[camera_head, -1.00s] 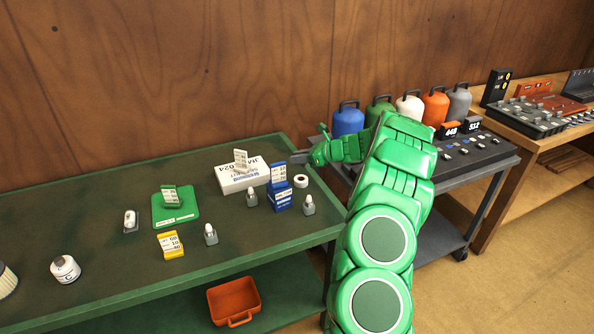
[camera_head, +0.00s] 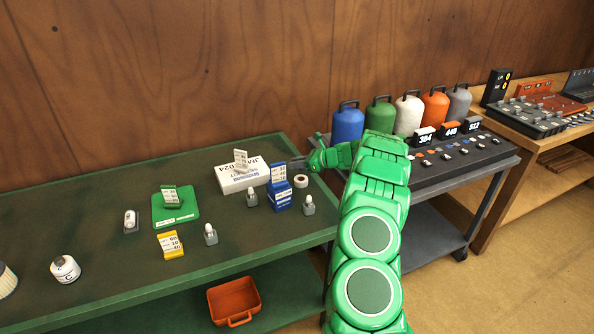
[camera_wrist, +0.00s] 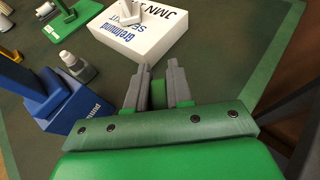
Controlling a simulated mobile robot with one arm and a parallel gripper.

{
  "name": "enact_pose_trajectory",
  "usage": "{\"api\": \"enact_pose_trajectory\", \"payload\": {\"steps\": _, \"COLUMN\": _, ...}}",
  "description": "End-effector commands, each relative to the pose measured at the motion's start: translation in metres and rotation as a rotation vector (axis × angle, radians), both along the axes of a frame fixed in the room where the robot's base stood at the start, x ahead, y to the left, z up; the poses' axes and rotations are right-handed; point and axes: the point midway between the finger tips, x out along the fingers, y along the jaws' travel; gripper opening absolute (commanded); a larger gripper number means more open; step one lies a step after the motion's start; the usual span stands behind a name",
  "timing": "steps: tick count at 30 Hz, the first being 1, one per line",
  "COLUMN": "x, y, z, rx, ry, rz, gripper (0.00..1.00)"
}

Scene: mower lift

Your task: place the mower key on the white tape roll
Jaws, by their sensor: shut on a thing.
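The white tape roll (camera_head: 301,181) lies flat on the green bench near its right end, beside a blue box; I cannot make it out in the wrist view. My gripper (camera_head: 298,162) is just behind and above the roll in the head view. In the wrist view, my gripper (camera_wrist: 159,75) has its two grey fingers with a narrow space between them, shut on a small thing. I take this for the mower key, but its shape is mostly hidden by the fingers and hand.
A white box (camera_head: 241,178) with a tag on it lies left of my gripper. A blue box (camera_head: 279,193) and small grey-white bottles (camera_head: 308,206) stand close to the roll. A dark cart with several gas bottles and a black panel (camera_head: 455,154) stands right of the bench.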

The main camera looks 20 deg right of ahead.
Motion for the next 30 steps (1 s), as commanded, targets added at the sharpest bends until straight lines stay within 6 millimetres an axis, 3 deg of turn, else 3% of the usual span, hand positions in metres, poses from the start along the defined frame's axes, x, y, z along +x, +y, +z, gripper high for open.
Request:
{"api": "enact_pose_trajectory", "payload": {"steps": 6, "x": 0.0, "y": -0.001, "z": -0.027, "rx": 0.0, "ry": 0.0, "rz": -0.002, "gripper": 0.0}}
{"api": "enact_pose_trajectory", "payload": {"steps": 19, "x": 0.0, "y": 0.0, "z": -0.033, "rx": 0.001, "ry": 0.0, "rz": -0.001, "gripper": 0.0}}
{"api": "enact_pose_trajectory", "payload": {"steps": 20, "x": 0.0, "y": 0.0, "z": -0.033, "rx": 0.0, "ry": -0.001, "rz": -0.001, "gripper": 0.22}}
{"api": "enact_pose_trajectory", "payload": {"steps": 24, "x": 0.0, "y": 0.0, "z": -0.033, "rx": 0.0, "ry": 0.0, "rz": -0.001, "gripper": 0.44}}
{"api": "enact_pose_trajectory", "payload": {"steps": 30, "x": 0.0, "y": 0.0, "z": -0.033, "rx": 0.0, "ry": 0.0, "rz": -0.001, "gripper": 0.46}}
